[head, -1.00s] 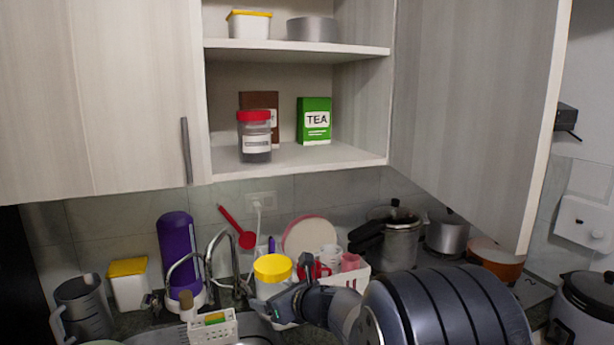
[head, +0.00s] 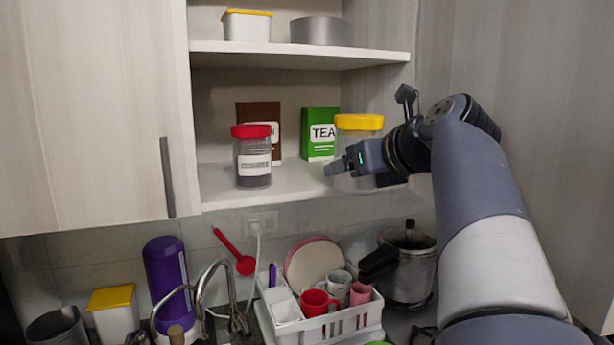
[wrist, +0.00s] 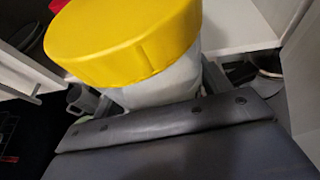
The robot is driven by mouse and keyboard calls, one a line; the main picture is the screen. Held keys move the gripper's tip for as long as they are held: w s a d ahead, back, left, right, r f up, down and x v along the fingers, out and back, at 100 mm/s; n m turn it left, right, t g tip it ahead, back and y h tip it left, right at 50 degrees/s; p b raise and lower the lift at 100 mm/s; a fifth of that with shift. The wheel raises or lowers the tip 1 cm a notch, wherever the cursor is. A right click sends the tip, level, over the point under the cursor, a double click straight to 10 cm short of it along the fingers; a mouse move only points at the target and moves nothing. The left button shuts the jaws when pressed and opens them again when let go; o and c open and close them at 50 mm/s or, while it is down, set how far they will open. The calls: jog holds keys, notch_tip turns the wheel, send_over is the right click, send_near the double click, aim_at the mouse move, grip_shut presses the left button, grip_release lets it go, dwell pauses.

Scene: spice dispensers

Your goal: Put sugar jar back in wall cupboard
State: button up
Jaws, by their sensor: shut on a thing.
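The sugar jar (head: 358,122) is clear with a yellow lid. My gripper (head: 345,165) is shut on it and holds it upright at the right front of the cupboard's lower shelf. In the wrist view the jar's yellow lid (wrist: 125,40) fills the upper middle, and its pale body shows between the fingers. The wall cupboard is open, with a lower shelf (head: 290,190) and an upper shelf (head: 300,52). I cannot tell whether the jar touches the lower shelf.
On the lower shelf stand a red-lidded jar (head: 253,158), a brown box (head: 262,113) and a green tea box (head: 318,133), partly behind the sugar jar. A tub (head: 247,27) and a grey tin (head: 318,31) are above. A dish rack (head: 330,322) is below.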

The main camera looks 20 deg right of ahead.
jog(key=shift+s+d+r, duration=0.2)
jog(key=shift+s+r, duration=0.05)
jog(key=shift+r, duration=0.25)
jog(key=shift+w+r+m+h, duration=0.1)
jog(key=shift+w+m+h, duration=0.05)
jog(key=shift+m+h, duration=0.15)
jog(key=w+p, duration=0.1)
jog(key=w, duration=0.5)
jog(key=w+p, duration=0.2)
jog(key=w, duration=0.3)
jog(key=w+a+p, duration=0.1)
jog(key=w, duration=0.5)
jog(key=shift+w+p, duration=0.3)
jog(key=shift+p, duration=0.1)
jog(key=shift+f, duration=1.75)
jog(key=shift+f, duration=0.15)
jog(key=o, duration=1.4)
jog(key=shift+f, duration=0.1)
